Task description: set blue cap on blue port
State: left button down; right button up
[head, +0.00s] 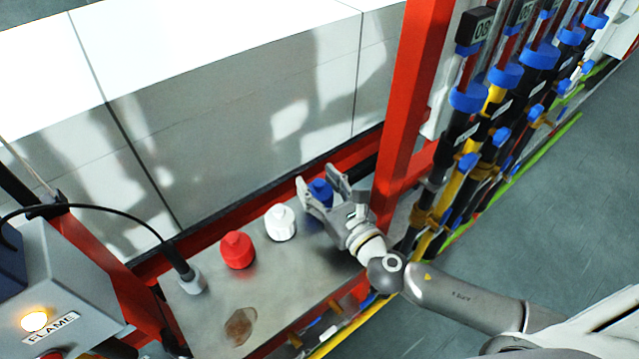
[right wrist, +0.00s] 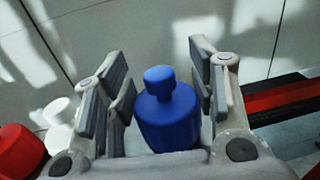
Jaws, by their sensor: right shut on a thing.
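The blue cap (head: 320,190) is a squat cylinder with a small round knob on top. It stands upright at the far right end of the metal plate, beyond the white one. My right gripper (head: 317,177) is around it from the near right side, one finger on each side, and is shut on it. In the right wrist view the blue cap (right wrist: 168,122) sits between the finger pads (right wrist: 163,88). Its underside is hidden, so I cannot tell what is beneath it. I cannot make out a separate blue port. My left gripper is not in view.
A white cap (head: 280,223) and a red cap (head: 237,250) stand in a row on the metal plate (head: 290,290). A grey box (head: 60,290) labelled FLAME is at the left. A red post (head: 410,110) and pipes with blue collars (head: 468,97) rise close to my right arm.

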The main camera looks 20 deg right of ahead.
jog(key=shift+f, duration=0.3)
jog(key=o, duration=1.2)
jog(key=v, duration=1.2)
jog(key=shift+s+f, duration=0.1)
